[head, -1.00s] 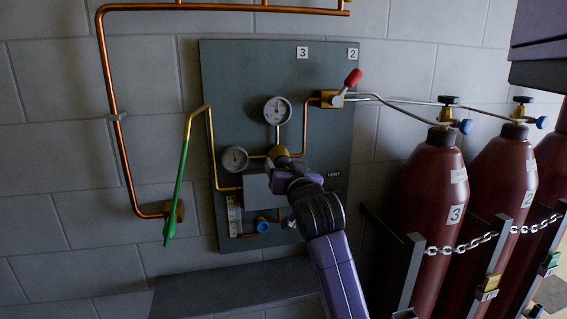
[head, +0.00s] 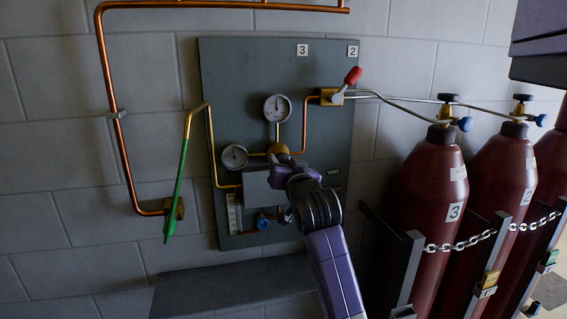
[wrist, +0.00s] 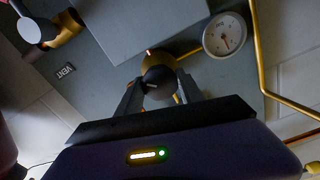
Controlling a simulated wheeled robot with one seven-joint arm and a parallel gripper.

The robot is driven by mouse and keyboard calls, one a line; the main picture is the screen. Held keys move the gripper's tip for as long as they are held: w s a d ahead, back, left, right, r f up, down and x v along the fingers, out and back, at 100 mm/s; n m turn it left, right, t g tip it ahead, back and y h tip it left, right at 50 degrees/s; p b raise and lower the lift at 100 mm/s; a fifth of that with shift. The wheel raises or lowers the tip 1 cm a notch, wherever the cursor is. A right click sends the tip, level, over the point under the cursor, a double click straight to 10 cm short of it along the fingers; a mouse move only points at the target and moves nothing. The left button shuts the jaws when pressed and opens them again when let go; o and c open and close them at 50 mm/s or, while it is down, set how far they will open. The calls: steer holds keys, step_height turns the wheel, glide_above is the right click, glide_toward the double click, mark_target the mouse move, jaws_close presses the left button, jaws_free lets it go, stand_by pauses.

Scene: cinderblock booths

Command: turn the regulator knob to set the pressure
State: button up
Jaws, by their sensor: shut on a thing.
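The regulator knob (wrist: 160,83) is dark and round, with a small light mark, in front of the brass regulator body. My gripper (wrist: 162,95) is shut on it, one finger on each side. In the head view my gripper (head: 283,164) reaches the panel just below the brass regulator (head: 279,149), and hides most of the knob. A round white pressure gauge (head: 277,107) stands above the regulator. A second gauge (head: 235,157) is to its left and also shows in the wrist view (wrist: 225,35). The needle readings are too small to tell.
A grey box (head: 257,187) sits on the panel (head: 230,75) under the regulator. A red-handled valve (head: 352,76) is at the upper right, a blue knob (head: 262,222) below. Chained maroon cylinders (head: 431,195) stand right. A green-handled lever (head: 175,190) hangs left.

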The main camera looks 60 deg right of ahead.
steer(key=shift+m, duration=0.5)
steer(key=o, duration=1.4)
steer(key=b+v, duration=0.1)
steer(key=v, duration=0.6)
steer(key=shift+s+a+b, duration=0.25)
steer(key=shift+s+b, duration=0.05)
steer(key=shift+r, duration=0.1)
